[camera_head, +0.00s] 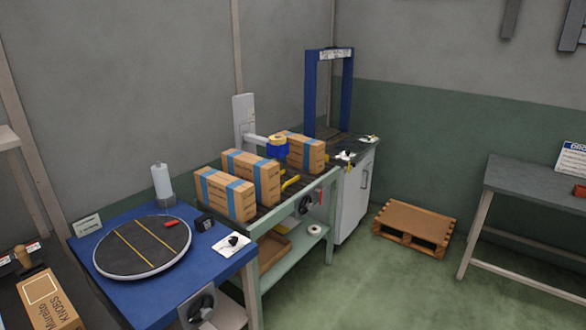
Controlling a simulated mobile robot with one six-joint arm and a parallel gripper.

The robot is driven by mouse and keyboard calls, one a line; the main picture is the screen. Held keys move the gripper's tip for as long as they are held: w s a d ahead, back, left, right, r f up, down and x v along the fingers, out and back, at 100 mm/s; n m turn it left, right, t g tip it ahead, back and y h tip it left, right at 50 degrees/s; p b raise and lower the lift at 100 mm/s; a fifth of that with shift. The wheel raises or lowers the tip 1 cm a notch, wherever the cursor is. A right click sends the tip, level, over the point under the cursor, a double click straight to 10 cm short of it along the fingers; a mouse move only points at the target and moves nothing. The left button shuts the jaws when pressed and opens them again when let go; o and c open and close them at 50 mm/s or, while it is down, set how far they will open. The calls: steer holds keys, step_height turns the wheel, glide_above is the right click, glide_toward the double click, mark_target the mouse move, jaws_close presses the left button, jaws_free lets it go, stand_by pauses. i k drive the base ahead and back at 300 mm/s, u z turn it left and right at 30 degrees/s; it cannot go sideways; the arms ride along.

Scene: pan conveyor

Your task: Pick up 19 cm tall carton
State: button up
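Three brown cartons with blue tape bands stand in a row on the conveyor bench: a near carton (212,194), a middle carton (240,164) and a far carton (313,153). The middle one looks taller than the near one. Another brown carton (50,301), printed "KNOBS", lies at the bottom left and is cut off by the frame. I cannot tell which carton is 19 cm tall. My gripper is not in view.
A blue table (150,309) with a round dark turntable (128,252) stands nearest. A white post with the tape head (278,148) rises by the cartons, and a blue arch (310,90) stands behind. A wooden pallet (414,222) lies on open green floor near a grey table (530,187).

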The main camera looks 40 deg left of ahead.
mark_target(265, 173)
steer(key=i, duration=1.05)
steer(key=z, duration=1)
steer(key=k, duration=0.1)
steer(key=u, duration=3)
steer(key=i, duration=0.6)
steer(key=z, duration=0.05)
